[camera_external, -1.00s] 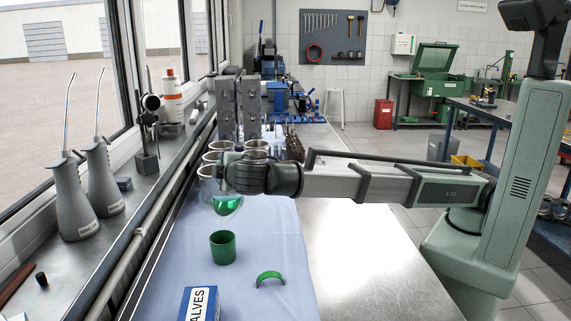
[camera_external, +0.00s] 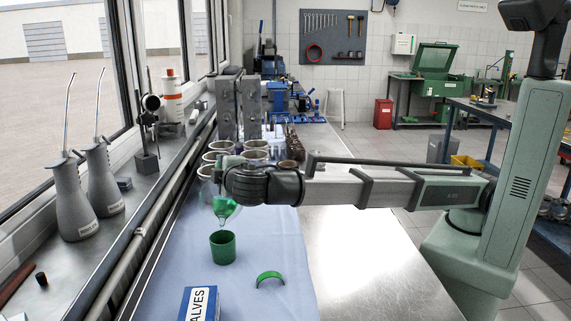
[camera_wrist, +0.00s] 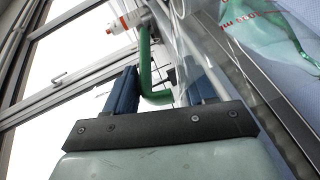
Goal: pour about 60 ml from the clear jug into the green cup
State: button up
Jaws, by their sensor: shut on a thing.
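The clear jug (camera_external: 225,206) holds green liquid and is tilted above the green cup (camera_external: 222,248) in the outside view. Its lower tip hangs over the cup's mouth, and I cannot tell whether a stream is falling. The cup stands upright on the blue cloth; its inside is mostly hidden. My gripper (camera_wrist: 150,90) is shut on the jug's green handle (camera_wrist: 146,62), between blue finger pads in the wrist view. The jug's clear wall and green liquid (camera_wrist: 270,35) show at the upper right there. In the outside view my wrist hides part of the jug.
A green curved piece (camera_external: 270,279) lies on the blue cloth (camera_external: 185,262) right of the cup. A blue and white box (camera_external: 199,303) stands at the front. Several metal cylinders (camera_external: 221,146) stand behind the jug. Two grey oil cans (camera_external: 73,205) stand on the sill at left.

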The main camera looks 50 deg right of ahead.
jog(key=shift+s+a+r+h, duration=0.2)
jog(key=shift+s+a+h, duration=0.1)
jog(key=shift+s+a, duration=0.1)
dwell(1.4)
jog(key=shift+w+d+p, duration=0.1)
jog(key=shift+p, duration=0.25)
jog(key=w+d+g, duration=0.1)
jog(key=w+d+f+y, duration=0.1)
jog(key=w+d+f+g, duration=0.1)
jog(key=w, duration=0.1)
jog(key=shift+d+m+g+y, duration=0.3)
jog(key=shift+d+m+y, duration=0.1)
jog(key=shift+w+d+g+y, duration=0.3)
jog(key=shift+g, duration=0.1)
dwell(1.4)
